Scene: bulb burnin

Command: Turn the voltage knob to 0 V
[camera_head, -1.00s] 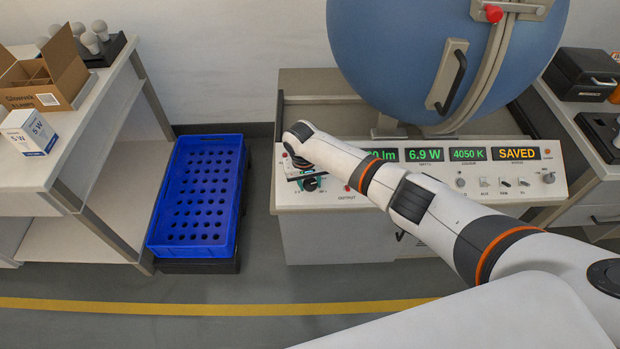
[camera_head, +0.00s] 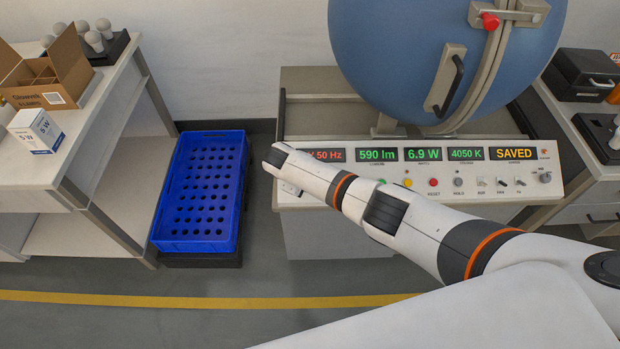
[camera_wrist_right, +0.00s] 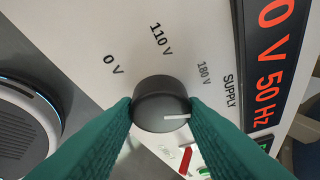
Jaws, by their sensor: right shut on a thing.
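The voltage knob (camera_wrist_right: 155,98) is a dark round dial on the white panel, seen in the right wrist view. Its white pointer line points right, away from the printed 0 V, 110 V and 180 V marks to the upper left and above. My right gripper (camera_wrist_right: 162,108) has its green fingers shut on the knob's two sides. The mark at the pointer is hidden by a finger. In the head view my right wrist hides the knob on the console (camera_head: 405,195). My left gripper is in neither view.
Console displays (camera_head: 415,154) read 590 lm, 6.9 W, 4050 K and SAVED; the supply display (camera_wrist_right: 270,60) ends in 0 V 50 Hz. A blue sphere (camera_head: 400,60) stands behind. A blue crate (camera_head: 200,245) and a table with cartons (camera_head: 38,130) are left.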

